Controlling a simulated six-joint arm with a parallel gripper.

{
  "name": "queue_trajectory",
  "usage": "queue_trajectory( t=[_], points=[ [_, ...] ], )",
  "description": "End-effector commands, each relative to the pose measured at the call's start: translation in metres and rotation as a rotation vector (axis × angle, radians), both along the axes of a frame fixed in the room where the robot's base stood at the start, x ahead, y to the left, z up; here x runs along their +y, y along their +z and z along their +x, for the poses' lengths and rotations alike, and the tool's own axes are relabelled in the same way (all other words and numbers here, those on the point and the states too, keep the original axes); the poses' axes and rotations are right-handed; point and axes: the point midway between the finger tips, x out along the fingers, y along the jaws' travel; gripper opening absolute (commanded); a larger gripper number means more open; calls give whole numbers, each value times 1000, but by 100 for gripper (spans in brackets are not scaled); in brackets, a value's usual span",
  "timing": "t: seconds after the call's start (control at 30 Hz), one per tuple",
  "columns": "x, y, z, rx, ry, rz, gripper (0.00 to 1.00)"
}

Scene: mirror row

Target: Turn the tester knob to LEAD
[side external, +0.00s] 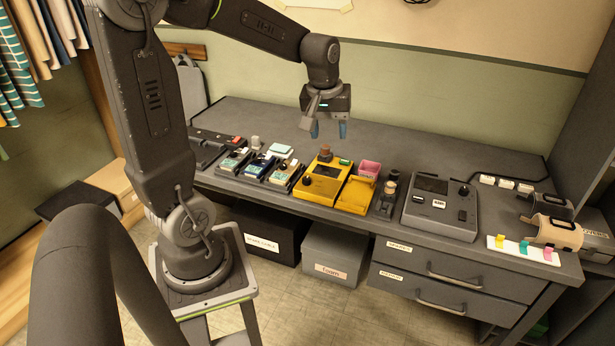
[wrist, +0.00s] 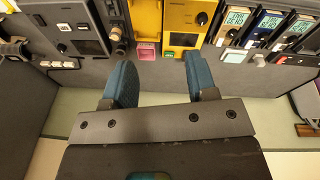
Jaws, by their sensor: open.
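My gripper (side external: 328,130) is open and empty above the back of the bench, clear of the devices. Its two blue fingers are spread apart in the wrist view (wrist: 160,82). A yellow device (side external: 322,189) with a dark screen has a black knob (side external: 307,181); it also shows in the wrist view (wrist: 182,24), with its knob (wrist: 202,18). A grey device (side external: 440,222) further right has a screen, a dark knob (side external: 464,190) and small white labels. Which one is the tester is not clear, and no LEAD marking is readable.
A yellow tray (side external: 356,196) and a pink box (side external: 370,168) stand right of the yellow device. Several small meters (side external: 257,166) line up to its left. A white strip with coloured tabs (side external: 523,249) lies at right. The bench's back (side external: 420,150) is clear.

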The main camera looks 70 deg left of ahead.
Motion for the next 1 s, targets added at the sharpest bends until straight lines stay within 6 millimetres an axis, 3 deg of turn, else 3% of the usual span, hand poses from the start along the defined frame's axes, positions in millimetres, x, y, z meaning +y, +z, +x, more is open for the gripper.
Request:
queue_trajectory(
  t=[0.03, 0.1, 0.2, 0.33, 0.47, 0.67, 1.0],
  points=[
    [26, -15, 5, 32, 105, -26, 52],
    [56, -32, 9, 62, 238, -57, 52],
    [93, -55, 9, 96, 396, -92, 52],
    [123, -76, 6, 123, 529, -120, 52],
    [134, -86, 4, 134, 582, -132, 52],
    [134, -107, 3, 139, 585, -134, 52],
    [133, -176, 3, 139, 582, -133, 52]
  ],
)
